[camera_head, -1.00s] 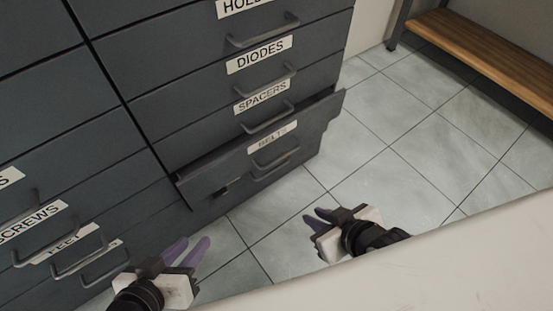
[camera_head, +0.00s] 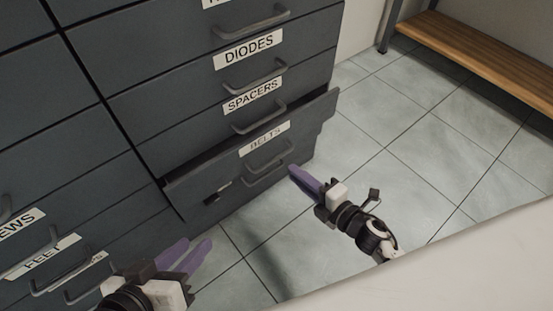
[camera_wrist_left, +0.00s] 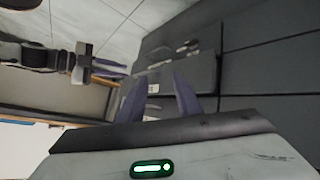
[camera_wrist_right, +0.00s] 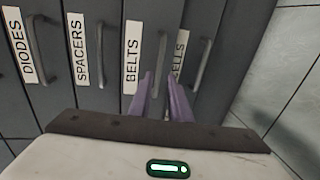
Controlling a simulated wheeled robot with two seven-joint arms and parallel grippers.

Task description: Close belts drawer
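The dark grey belts drawer (camera_head: 225,180) is partly pulled out of the cabinet, with a dark gap above its front. Its white BELTS label (camera_head: 264,139) and bar handle (camera_head: 269,158) show. My right gripper (camera_head: 293,172) is at the right part of the drawer front, close to the handle; I cannot tell if it touches. In the right wrist view its fingers (camera_wrist_right: 160,75) are a little apart and empty, just right of the BELTS label (camera_wrist_right: 131,50). My left gripper (camera_head: 197,243) is open and empty, low in front of the cabinet, apart from the drawer.
The SPACERS drawer (camera_head: 225,118) and the DIODES drawer (camera_head: 215,75) above are shut. A FEET drawer label (camera_head: 50,257) shows at lower left. Tiled floor (camera_head: 410,150) to the right is clear, up to a wooden bench (camera_head: 485,55) at the back right.

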